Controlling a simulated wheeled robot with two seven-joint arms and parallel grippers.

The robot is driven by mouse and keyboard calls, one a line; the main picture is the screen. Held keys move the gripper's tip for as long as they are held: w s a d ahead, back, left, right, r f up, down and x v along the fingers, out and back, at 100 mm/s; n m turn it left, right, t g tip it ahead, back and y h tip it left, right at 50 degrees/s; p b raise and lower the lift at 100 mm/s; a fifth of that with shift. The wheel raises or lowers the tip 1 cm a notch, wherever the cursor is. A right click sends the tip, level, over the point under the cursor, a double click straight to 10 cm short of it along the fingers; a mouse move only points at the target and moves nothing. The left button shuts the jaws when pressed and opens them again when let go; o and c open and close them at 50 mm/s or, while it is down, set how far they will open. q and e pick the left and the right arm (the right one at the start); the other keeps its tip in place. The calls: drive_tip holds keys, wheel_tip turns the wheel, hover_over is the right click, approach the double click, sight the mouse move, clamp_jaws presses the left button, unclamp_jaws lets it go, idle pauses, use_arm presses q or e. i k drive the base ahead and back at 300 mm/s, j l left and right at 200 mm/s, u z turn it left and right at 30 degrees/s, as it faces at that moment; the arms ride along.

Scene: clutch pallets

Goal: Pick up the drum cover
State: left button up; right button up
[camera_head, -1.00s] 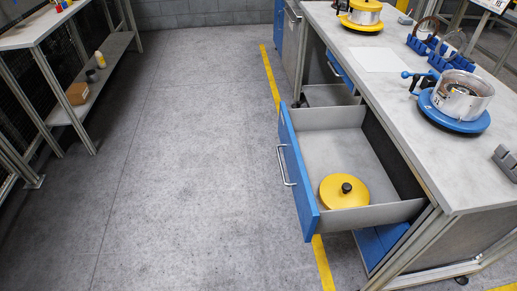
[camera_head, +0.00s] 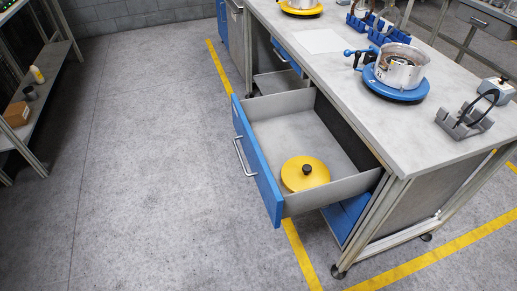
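The drum cover (camera_head: 296,176) is a round yellow disc with a black knob (camera_head: 307,169) on top. It lies flat in the open drawer (camera_head: 265,103), near the drawer's right-hand end wall. The drawer has a blue front with a metal handle and sticks out from the workbench (camera_head: 345,85). Nothing touches the cover from above. Neither of my grippers is in view.
On the workbench stand a metal drum on a blue base (camera_head: 400,68), a yellow-based drum (camera_head: 299,6), blue holders (camera_head: 366,24) and a grey stand (camera_head: 464,122). A shelf (camera_head: 40,85) stands at the left. The floor (camera_head: 150,160) between is clear.

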sight(299, 173)
drive_tip(key=i+l+u, duration=0.3)
drive_tip(key=l, duration=1.05)
drive_tip(key=l+u, duration=0.25)
drive_tip(key=l, duration=1.05)
